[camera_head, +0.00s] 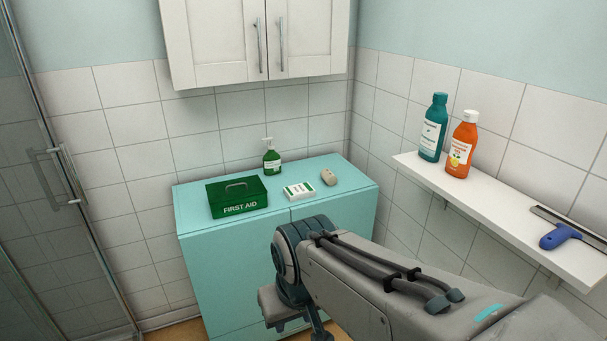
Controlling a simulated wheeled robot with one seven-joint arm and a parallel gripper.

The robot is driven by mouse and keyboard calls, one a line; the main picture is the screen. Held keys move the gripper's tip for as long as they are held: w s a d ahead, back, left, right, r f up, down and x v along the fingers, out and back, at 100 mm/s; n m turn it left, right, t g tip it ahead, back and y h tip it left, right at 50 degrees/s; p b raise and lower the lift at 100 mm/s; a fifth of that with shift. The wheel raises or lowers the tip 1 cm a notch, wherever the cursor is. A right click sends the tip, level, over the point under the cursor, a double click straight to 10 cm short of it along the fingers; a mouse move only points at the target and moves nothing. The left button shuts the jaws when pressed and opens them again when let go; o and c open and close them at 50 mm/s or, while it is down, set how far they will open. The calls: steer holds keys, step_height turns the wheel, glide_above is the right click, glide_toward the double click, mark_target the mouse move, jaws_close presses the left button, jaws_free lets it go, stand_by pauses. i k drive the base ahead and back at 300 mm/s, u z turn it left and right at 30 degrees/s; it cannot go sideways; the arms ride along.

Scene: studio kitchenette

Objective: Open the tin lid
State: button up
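A green tin (237,197) marked FIRST AID sits on the left part of the teal cabinet top. Its lid (235,186) is shut and has a small handle on top. My arm reaches in from the lower right, in front of the cabinet. The end of my arm points down below the cabinet top, apart from the tin. Only a small part near my gripper shows at the bottom edge; the fingertips are not visible.
Beside the tin on the teal cabinet (232,270) are a green pump bottle (271,160), a white-and-green box (299,191) and a beige object (328,176). A wall shelf (500,210) at right holds a teal bottle (432,130), an orange bottle (461,150) and a blue-handled squeegee (558,236). Glass stands left.

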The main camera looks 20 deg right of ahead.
mark_target(238, 188)
steer(key=k, duration=0.6)
steer(key=u, duration=0.5)
steer(key=i, duration=1.75)
steer(key=z, duration=0.95)
steer(key=i, duration=0.3)
steer(key=z, duration=0.15)
